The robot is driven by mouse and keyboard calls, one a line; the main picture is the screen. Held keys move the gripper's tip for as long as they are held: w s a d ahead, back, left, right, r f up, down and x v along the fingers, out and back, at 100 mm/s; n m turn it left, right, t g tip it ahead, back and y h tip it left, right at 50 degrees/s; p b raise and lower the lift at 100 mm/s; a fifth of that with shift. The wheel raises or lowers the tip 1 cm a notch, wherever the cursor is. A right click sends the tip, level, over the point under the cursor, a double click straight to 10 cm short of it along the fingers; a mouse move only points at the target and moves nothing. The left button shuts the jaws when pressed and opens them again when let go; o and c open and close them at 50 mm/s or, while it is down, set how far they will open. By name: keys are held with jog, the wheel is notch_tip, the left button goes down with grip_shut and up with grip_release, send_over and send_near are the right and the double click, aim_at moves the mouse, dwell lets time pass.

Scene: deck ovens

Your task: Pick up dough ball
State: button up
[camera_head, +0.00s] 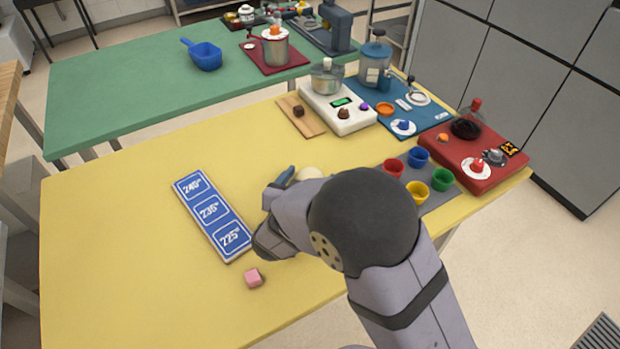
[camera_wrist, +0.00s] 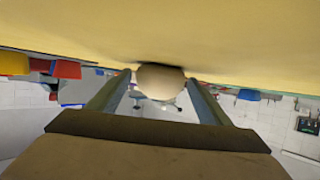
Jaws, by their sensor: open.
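A pale cream dough ball (camera_head: 308,173) sits on the yellow table, mostly hidden behind my arm in the head view. In the wrist view the dough ball (camera_wrist: 161,79) lies ahead, between the lines of the two fingers, against the yellow surface. My gripper (camera_wrist: 158,88) is open, one finger on each side of the ball's line. I cannot tell whether either finger touches it. In the head view a blue-grey fingertip of my gripper (camera_head: 286,175) shows just left of the ball; the other finger is hidden.
A blue board (camera_head: 213,213) marked 240, 235 and 225 lies left of my gripper. Red (camera_head: 394,168), blue, yellow and green cups stand on a grey mat at right. The table's left side is clear.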

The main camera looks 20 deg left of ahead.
aim_at(309, 173)
jog(key=shift+w+f, duration=0.1)
jog(key=shift+w, duration=0.15)
jog(key=shift+c, duration=0.6)
jog(key=c, duration=1)
jog(key=shift+o, duration=0.2)
notch_tip(309, 173, up, 10)
jog(key=shift+r+p, duration=0.1)
jog(key=shift+p, duration=0.65)
